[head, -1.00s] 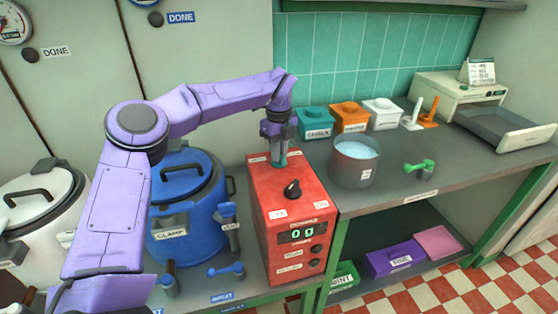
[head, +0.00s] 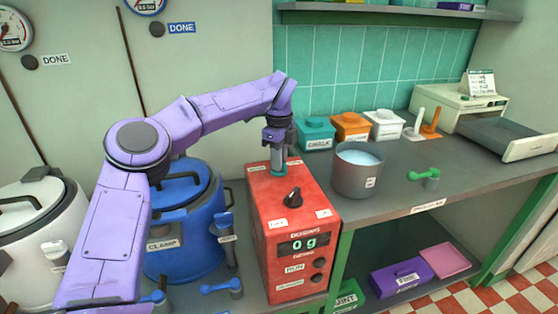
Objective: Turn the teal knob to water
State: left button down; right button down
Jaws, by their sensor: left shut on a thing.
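The teal knob (head: 279,171) sits on the back of the top of a red dispenser box (head: 290,232). My left gripper (head: 278,160) reaches down from above and is shut on the knob, hiding much of it. Small white labels flank the knob at its left and right; I cannot read them, nor tell which way the knob points. A black knob (head: 292,197) stands nearer the front of the box top. The front display (head: 304,244) reads 0 g. My right gripper is out of view.
A blue kettle (head: 184,235) stands close on the left. Teal, orange and white tubs (head: 383,124) line the back wall.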

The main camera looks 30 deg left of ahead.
pick_arm(q)
jog(key=c, duration=1.1)
grip_release()
notch_tip(320, 180, up, 11)
jog(key=shift+a+f+p, duration=0.1)
jog(key=shift+f+p, duration=0.1)
jog(key=shift+p, duration=0.65)
